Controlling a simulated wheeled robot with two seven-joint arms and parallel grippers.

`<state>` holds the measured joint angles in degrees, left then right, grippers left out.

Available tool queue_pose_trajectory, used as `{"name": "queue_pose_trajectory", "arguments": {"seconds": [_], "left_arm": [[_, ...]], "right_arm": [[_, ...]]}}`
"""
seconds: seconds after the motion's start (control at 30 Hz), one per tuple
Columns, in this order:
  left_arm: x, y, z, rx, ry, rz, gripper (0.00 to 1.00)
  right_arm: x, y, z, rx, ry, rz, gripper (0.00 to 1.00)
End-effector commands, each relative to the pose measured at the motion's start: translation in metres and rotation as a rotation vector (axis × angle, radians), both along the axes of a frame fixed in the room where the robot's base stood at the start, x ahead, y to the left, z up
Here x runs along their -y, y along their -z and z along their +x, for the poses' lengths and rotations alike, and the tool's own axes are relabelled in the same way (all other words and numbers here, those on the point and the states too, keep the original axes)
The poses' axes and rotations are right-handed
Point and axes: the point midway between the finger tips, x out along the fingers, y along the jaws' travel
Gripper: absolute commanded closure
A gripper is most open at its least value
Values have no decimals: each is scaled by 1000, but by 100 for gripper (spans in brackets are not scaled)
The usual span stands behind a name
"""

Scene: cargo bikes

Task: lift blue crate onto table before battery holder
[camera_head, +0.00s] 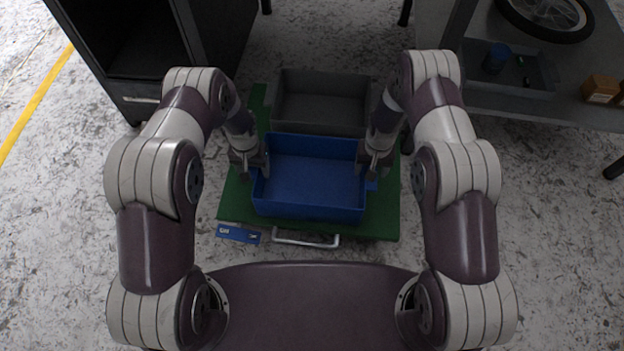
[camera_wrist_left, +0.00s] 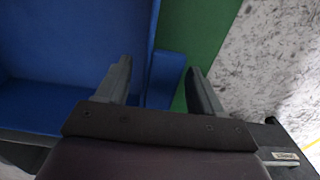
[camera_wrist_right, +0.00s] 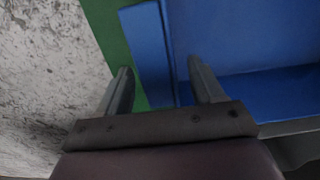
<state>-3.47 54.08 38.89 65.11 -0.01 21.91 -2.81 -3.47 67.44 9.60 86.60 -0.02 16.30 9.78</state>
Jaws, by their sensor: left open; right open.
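The blue crate (camera_head: 310,212) sits on a green base (camera_head: 385,228) on the floor, in front of a grey crate (camera_head: 322,80). It looks empty. My left gripper (camera_head: 254,172) is open at the crate's left end. In the left wrist view, its fingers stand either side of the crate's blue end handle (camera_wrist_left: 165,78). My right gripper (camera_head: 374,172) is open at the right end. In the right wrist view, its fingers stand either side of the other blue end handle (camera_wrist_right: 146,50). I cannot tell whether the fingers touch the crate. No battery holder is clearly recognisable.
A grey table (camera_head: 590,115) at the right holds a wheel (camera_head: 545,12), a tray (camera_head: 520,72) with a blue item, and small boxes (camera_head: 601,88). A dark cabinet (camera_head: 135,45) stands at the back left. A metal handle (camera_head: 305,240) sticks out at the green base's front.

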Motion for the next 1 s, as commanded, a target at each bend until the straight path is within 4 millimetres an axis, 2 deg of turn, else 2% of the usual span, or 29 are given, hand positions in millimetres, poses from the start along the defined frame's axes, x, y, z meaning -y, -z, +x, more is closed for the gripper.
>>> {"name": "queue_pose_trajectory", "arguments": {"seconds": [0.17,0.2,0.27,0.3,0.4,0.77,1.0], "left_arm": [[0,0,0,0,0,0,33],[0,0,0,0,0,0,40],[0,0,0,0,0,0,59],[0,0,0,0,0,0,72],[0,0,0,0,0,0,100],[0,-3,1,2,0,0,100],[0,-28,1,2,0,0,100]], "right_arm": [[0,0,0,0,0,0,33],[0,0,0,0,0,0,40],[0,0,0,-1,0,0,59],[0,0,0,-1,0,0,72],[0,0,0,-1,0,0,100],[0,-2,0,0,0,0,100],[0,-27,0,1,0,0,100]]}}
